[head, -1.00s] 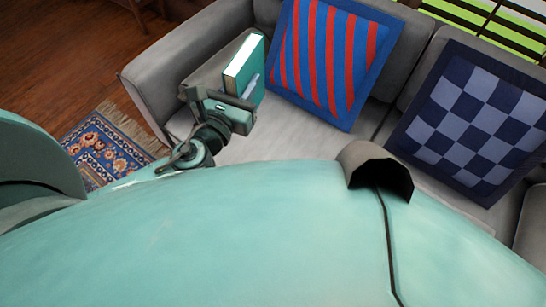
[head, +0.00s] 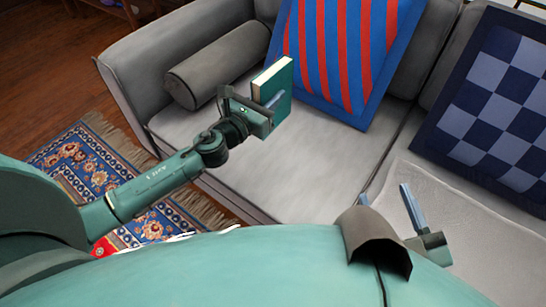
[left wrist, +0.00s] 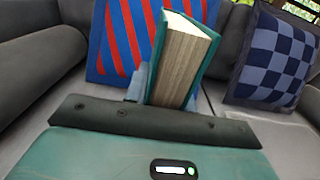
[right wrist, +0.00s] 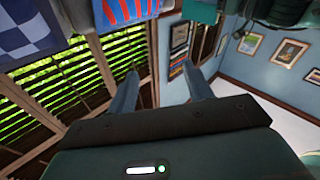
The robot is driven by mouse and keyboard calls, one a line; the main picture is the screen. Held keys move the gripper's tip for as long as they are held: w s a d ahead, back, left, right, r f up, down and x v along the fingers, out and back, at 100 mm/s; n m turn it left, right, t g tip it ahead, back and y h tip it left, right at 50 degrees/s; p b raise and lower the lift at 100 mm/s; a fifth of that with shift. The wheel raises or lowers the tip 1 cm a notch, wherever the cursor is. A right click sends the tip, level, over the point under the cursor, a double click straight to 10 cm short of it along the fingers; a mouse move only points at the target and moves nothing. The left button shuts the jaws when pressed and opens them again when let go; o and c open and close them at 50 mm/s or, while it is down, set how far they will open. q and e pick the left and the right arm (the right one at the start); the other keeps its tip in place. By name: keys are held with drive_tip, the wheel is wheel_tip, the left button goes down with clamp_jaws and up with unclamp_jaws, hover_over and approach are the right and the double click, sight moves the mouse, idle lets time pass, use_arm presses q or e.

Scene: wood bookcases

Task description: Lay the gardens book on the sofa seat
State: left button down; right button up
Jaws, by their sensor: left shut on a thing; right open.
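The gardens book, with a teal cover and pale pages (head: 275,88), is held upright in my left gripper (head: 262,108), which is shut on it. It is above the left part of the grey sofa seat (head: 300,165), in front of the striped cushion. The left wrist view shows the book (left wrist: 180,65) standing between the fingers with its page edges toward the camera. The cover's title does not show. My right gripper (head: 390,202) is open and empty over the sofa's front right; its two spread fingers also show in the right wrist view (right wrist: 160,92).
A red-and-blue striped cushion (head: 335,50) and a blue checkered cushion (head: 495,110) lean on the sofa back. A grey bolster (head: 215,65) lies by the left armrest (head: 135,75). A pale throw (head: 455,195) covers the right seat. The left seat's front is bare.

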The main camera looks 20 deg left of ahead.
use_arm(q)
wheel_tip(320, 180, down, 6)
drive_tip(key=b, duration=0.4)
drive_tip(key=shift+w+r, duration=0.1)
drive_tip(key=shift+r, duration=0.05)
drive_tip(key=shift+f+b, duration=0.45)
drive_tip(key=shift+f, duration=0.05)
wheel_tip(320, 180, down, 3)
drive_tip(key=shift+f+b, duration=0.1)
drive_tip(key=shift+b, duration=1.1)
drive_tip(key=shift+f, duration=0.3)
drive_tip(key=shift+r, duration=0.15)
use_arm(e)
drive_tip(key=shift+w+a+r+m+t+y, duration=0.35)
drive_tip(key=shift+a+r+t+y, duration=0.15)
drive_tip(key=shift+t+y, duration=0.3)
use_arm(q)
drive_tip(key=c, duration=1.2)
unclamp_jaws()
drive_tip(key=shift+o, duration=0.2)
use_arm(e)
drive_tip(key=shift+w+r, duration=0.1)
